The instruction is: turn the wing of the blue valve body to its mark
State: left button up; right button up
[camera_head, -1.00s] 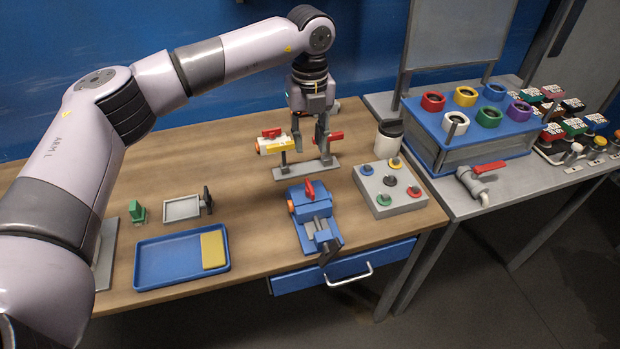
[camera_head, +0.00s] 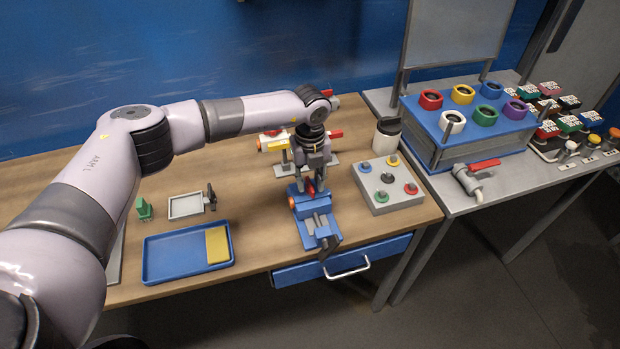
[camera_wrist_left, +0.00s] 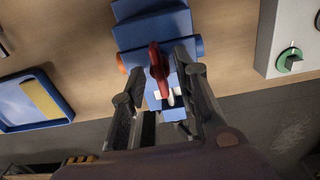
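The blue valve body (camera_head: 313,210) sits on the wooden table below my left gripper. It also shows in the wrist view (camera_wrist_left: 155,32), with an orange end on its left side. Its red wing (camera_wrist_left: 158,66) stands up and runs nearly along the picture's height, slightly tilted. My left gripper (camera_wrist_left: 158,85) points down over the body with its two fingers apart, one on each side of the wing. I see gaps between fingers and wing. White patches (camera_wrist_left: 172,97) show just below the wing; I cannot tell whether they are the mark. My right gripper is not in view.
A grey button box (camera_head: 388,196) and a white jar (camera_head: 387,140) stand to the right. A blue tray (camera_head: 165,259) lies at the left, with clear table between.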

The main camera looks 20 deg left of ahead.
pick_arm(q)
jog(key=shift+c, duration=0.3)
grip_shut()
dwell(0.3)
